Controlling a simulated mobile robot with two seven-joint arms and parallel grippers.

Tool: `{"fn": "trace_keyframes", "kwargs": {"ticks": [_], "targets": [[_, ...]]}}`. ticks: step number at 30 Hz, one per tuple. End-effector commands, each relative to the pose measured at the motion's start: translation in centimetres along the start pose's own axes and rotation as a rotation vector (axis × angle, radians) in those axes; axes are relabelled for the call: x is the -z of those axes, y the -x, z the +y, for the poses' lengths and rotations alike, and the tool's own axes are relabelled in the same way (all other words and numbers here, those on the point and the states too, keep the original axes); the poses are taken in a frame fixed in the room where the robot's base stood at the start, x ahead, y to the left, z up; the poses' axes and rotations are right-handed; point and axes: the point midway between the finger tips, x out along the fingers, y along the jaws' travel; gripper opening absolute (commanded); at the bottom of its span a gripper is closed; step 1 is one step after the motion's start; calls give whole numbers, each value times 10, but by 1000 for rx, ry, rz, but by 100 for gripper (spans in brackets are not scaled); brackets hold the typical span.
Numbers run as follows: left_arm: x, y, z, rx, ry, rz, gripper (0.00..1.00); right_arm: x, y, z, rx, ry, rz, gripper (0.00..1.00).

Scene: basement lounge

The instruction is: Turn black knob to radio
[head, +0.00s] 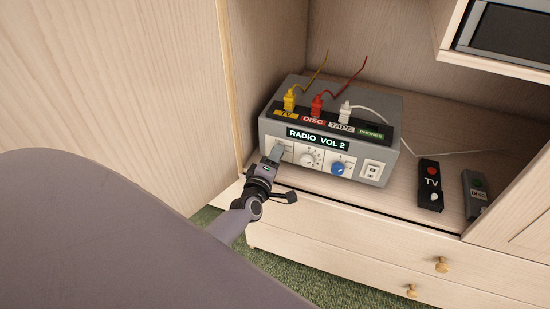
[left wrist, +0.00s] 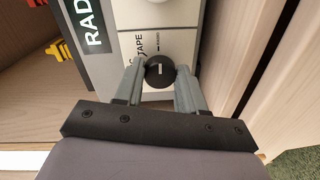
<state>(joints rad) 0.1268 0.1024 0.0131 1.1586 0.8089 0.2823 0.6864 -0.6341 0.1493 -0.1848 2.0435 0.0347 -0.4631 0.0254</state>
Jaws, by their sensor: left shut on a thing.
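The grey radio box (head: 385,120) stands on the cabinet shelf, its display (head: 318,139) reading "RADIO VOL 2". My left gripper (head: 277,154) is at the left end of its front panel and covers the black knob in the head view. In the left wrist view, the round black knob (left wrist: 159,72) sits between the two grey fingers of my left gripper (left wrist: 160,77), which is shut on it. A short white mark shows on the knob's face. "TAPE" is printed beside it; other small print is hard to read. My right gripper is not in view.
A white knob (head: 309,158), a blue knob (head: 340,167) and a white switch (head: 373,169) are right of my gripper. Yellow, red and white plugs stand on top. Two dark remotes (head: 430,186) (head: 475,194) lie at right. A side panel (head: 265,60) rises close left.

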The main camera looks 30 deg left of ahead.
Motion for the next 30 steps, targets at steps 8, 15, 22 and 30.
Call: {"fn": "trace_keyframes", "kwargs": {"ticks": [8,15,22,30], "targets": [[0,0,-1,1,-2,-1,65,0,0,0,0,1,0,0],[0,4,0,2,-1,-1,65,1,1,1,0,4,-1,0],[0,31,0,3,-1,-1,65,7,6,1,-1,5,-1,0],[0,64,0,3,-2,-1,65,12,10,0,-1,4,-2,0]]}}
